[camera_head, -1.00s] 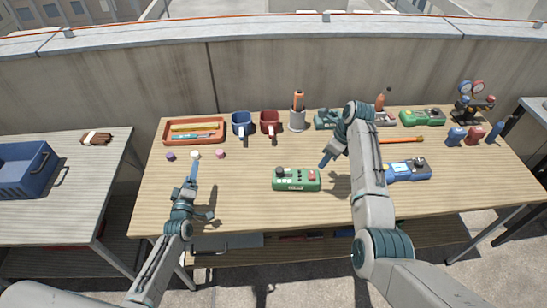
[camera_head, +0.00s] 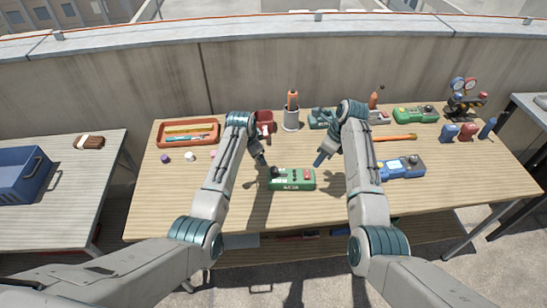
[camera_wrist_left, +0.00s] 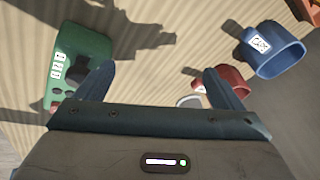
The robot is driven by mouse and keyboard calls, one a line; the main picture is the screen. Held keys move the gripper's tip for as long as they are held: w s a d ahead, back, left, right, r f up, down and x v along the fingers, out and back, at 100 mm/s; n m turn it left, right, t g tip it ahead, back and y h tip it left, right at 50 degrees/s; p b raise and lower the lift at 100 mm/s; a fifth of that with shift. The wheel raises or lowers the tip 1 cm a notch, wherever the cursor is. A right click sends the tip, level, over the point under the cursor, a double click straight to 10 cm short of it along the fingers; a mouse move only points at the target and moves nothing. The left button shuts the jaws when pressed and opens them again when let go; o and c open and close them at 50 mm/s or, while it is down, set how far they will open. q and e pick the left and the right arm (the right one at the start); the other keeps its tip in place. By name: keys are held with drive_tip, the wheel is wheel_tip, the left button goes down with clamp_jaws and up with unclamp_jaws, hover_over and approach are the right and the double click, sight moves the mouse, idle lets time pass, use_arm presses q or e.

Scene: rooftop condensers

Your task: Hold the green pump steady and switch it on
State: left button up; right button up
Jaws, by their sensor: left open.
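The green pump (camera_head: 292,181) lies on the wooden table in front of me, with a dark knob at its left end and a red button toward its right. It also shows at the left of the left wrist view (camera_wrist_left: 82,45). My left gripper (camera_head: 261,160) is open and empty, above and just behind the pump's left end, seemingly apart from it. Its two fingers show apart in the left wrist view (camera_wrist_left: 160,82). My right gripper (camera_head: 321,159) is behind and right of the pump, clear of it; its finger gap is too small to make out.
A blue device (camera_head: 402,168) lies right of the pump, and another green device (camera_head: 415,115) is at the back right. A red mug (camera_head: 265,120), a grey holder (camera_head: 291,119) and an orange tray (camera_head: 188,145) stand behind. The table's front strip is clear.

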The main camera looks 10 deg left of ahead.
use_arm(q)
drive_tip(key=s+d+r+m+g, duration=0.1)
drive_tip(key=d+r+m+g, duration=0.1)
drive_tip(key=d+r+m, duration=0.15)
drive_tip(key=m+g+y, duration=0.1)
drive_tip(key=m+g, duration=0.1)
drive_tip(key=m, duration=0.1)
hover_over(273, 178)
drive_tip(key=w, duration=0.2)
drive_tip(key=shift+s+a+f+n, duration=0.15)
drive_tip(key=shift+f+n, duration=0.1)
drive_tip(key=shift+f, duration=0.25)
drive_tip(key=shift+s+d+f, duration=0.15)
drive_tip(key=shift+d+f, duration=0.05)
drive_tip(key=shift+f, duration=0.05)
wheel_tip(273, 178, down, 10)
drive_tip(key=shift+f, duration=0.2)
drive_tip(key=shift+c, duration=0.4)
